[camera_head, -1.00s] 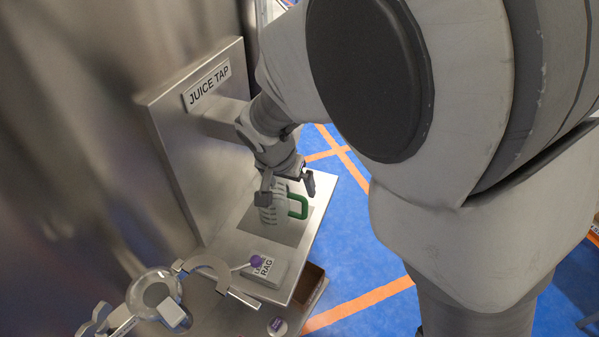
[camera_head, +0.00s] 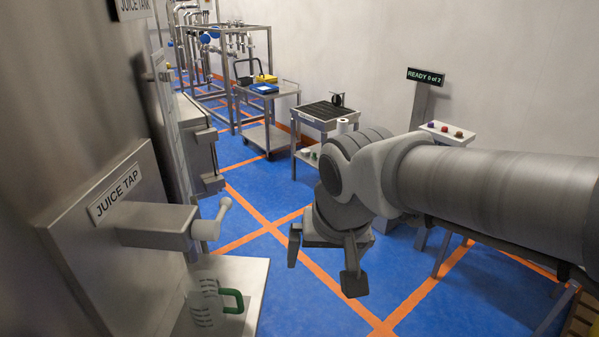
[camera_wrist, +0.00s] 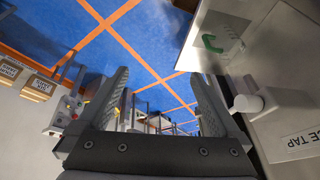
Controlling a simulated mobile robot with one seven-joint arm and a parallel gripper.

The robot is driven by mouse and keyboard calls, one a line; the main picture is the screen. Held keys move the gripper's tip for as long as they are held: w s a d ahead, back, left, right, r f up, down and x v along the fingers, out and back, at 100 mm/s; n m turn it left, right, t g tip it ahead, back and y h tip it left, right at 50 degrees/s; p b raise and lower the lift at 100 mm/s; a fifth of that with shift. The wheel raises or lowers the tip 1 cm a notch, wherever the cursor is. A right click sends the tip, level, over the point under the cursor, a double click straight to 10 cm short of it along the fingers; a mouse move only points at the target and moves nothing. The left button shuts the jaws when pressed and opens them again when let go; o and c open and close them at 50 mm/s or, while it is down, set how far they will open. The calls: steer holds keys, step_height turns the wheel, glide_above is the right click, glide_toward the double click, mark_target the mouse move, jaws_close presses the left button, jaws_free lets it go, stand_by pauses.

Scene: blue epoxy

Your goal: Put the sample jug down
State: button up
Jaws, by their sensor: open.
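The sample jug (camera_head: 205,303) is clear with dark markings and a green handle (camera_head: 232,300). It stands upright on the pale shelf (camera_head: 250,277) below the juice tap (camera_head: 160,226). In the wrist view its green handle (camera_wrist: 212,43) shows at the upper right. My gripper (camera_head: 325,268) is open and empty, up and to the right of the jug, apart from it, over the blue floor. In the wrist view nothing is between the fingers.
A grey metal table with a black top (camera_head: 325,111) and a trolley with a blue box (camera_head: 265,88) stand further back. A sign reading "READY 0 of 2" (camera_head: 426,76) is on a post near a small stand with coloured buttons (camera_head: 447,130). Blue floor between is clear.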

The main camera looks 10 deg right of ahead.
steer(key=s+d+r+n+t, duration=0.1)
steer(key=s+d, duration=0.4)
steer(key=s, duration=0.2)
steer(key=shift+s+d+r+h, duration=0.15)
steer(key=shift+s+r+h, duration=0.1)
steer(key=shift+r+h, duration=0.1)
steer(key=shift+r, duration=0.2)
stand_by(0.3)
